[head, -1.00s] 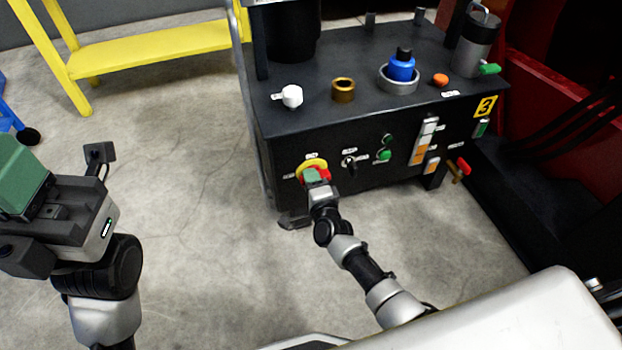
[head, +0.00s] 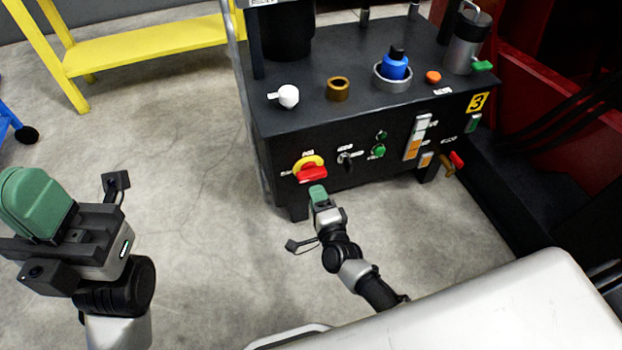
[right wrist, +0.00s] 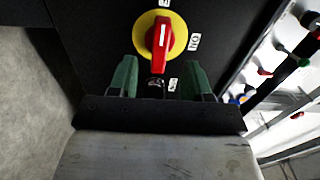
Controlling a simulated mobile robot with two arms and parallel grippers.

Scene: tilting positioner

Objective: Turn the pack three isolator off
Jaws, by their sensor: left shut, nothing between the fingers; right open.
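The isolator is a red handle (head: 312,174) on a yellow disc (head: 303,161), low at the left of the black cabinet front (head: 345,182). The handle lies about level in the head view, its white mark facing the left label; the lettering is too small to read surely. In the right wrist view the red handle (right wrist: 158,45) stands upright on its yellow disc (right wrist: 178,35). My right gripper (head: 318,192) is open and empty just in front of and below the handle, apart from it; its green fingers (right wrist: 160,75) are spread. My left gripper (head: 38,200) is shut and empty at the far left.
A key switch (head: 346,160) and green buttons (head: 378,151) sit right of the isolator. A yellow 3 plate (head: 478,102) marks the cabinet. A white-knobbed part (head: 288,96), brass ring (head: 338,88) and blue-topped part (head: 394,66) are on top.

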